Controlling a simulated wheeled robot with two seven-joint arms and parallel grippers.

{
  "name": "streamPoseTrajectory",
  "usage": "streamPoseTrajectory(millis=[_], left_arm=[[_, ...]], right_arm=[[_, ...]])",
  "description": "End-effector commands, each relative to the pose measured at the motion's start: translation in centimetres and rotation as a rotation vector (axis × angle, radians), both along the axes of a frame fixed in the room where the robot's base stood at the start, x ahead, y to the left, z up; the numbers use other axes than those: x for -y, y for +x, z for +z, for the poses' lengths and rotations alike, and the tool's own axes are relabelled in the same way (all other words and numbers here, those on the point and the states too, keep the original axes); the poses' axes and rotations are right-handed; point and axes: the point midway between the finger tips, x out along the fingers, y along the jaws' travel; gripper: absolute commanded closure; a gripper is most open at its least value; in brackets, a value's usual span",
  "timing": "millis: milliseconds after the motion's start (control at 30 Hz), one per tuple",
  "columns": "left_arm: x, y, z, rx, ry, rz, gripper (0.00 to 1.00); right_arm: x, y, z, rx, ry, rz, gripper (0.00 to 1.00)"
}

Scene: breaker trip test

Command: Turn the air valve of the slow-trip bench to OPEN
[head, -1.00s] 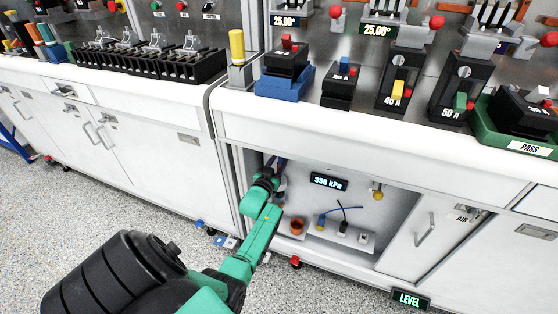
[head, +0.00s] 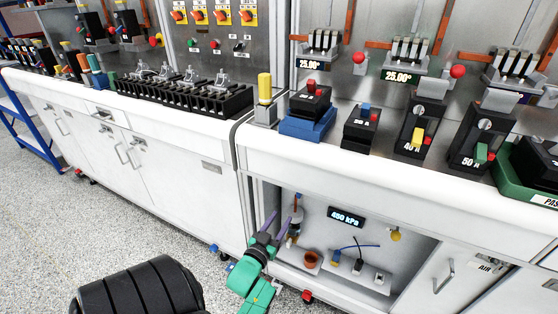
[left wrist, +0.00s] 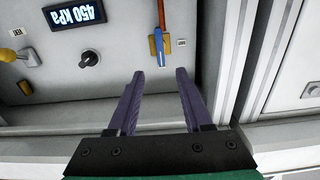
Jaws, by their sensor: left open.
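The open bay under the right bench holds the air valve (head: 297,203) at its left side. In the left wrist view the valve (left wrist: 158,50) has a brass-coloured body and a narrow blue part, seemingly its lever, roughly in line with an orange pipe. My left gripper (head: 281,223) is at the bay's front left, just below the valve. Its purple fingers (left wrist: 160,76) are open and empty, and the valve appears beyond the gap between their tips. I see no contact. The pressure display (head: 346,217) reads 450 kPa. My right gripper is out of view.
A black knob (left wrist: 90,58) and a yellow knob (head: 396,235) are on the bay's back wall. A terracotta-coloured cup (head: 311,260) and cabled plugs stand on the bay floor. The bay's left wall is close to my gripper. The bench top (head: 350,165) overhangs above.

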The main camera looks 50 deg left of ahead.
Motion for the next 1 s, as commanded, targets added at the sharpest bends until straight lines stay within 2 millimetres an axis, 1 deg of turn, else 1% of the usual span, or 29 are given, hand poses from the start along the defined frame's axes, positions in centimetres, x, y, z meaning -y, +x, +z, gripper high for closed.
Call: streamPoseTrajectory(millis=[33, 100, 567, 667, 733, 767, 800, 833, 867, 900, 967, 1000], left_arm=[[0.2, -0.4, 0.0, -0.001, 0.0, 0.0, 0.5], [0.2, -0.5, 0.0, 0.001, -0.001, 0.0, 0.5], [0.2, -0.5, 0.0, 0.0, 0.0, -0.001, 0.5], [0.8, -0.4, -0.9, -0.034, -0.014, -0.013, 0.5], [2.4, -0.4, -3.2, -0.122, -0.046, -0.045, 0.5], [3.4, -0.6, -4.7, -0.177, -0.065, -0.064, 0.5], [5.1, -1.2, -7.2, -0.27, -0.092, -0.097, 0.5], [6.4, -2.0, -9.2, -0.35, -0.109, -0.123, 0.5], [7.9, -3.1, -11.3, -0.435, -0.126, -0.152, 0.5], [9.7, -5.0, -14.1, -0.553, -0.142, -0.192, 0.5], [12.0, -8.8, -17.7, -0.73, -0.155, -0.248, 0.5], [13.3, -11.8, -19.8, -0.85, -0.159, -0.282, 0.5]], right_arm=[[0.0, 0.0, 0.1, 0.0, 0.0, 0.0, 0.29], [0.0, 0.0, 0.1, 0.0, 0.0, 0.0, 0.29], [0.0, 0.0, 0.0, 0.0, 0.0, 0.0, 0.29], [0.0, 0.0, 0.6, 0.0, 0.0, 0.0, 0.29], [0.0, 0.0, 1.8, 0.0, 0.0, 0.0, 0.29], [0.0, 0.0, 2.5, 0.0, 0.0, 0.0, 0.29], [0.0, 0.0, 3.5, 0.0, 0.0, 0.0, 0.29], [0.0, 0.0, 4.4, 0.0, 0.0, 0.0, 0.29], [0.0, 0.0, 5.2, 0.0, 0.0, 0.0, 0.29], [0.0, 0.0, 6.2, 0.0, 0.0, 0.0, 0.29], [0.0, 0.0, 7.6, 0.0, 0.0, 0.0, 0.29], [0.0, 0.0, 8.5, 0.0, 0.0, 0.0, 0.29]])
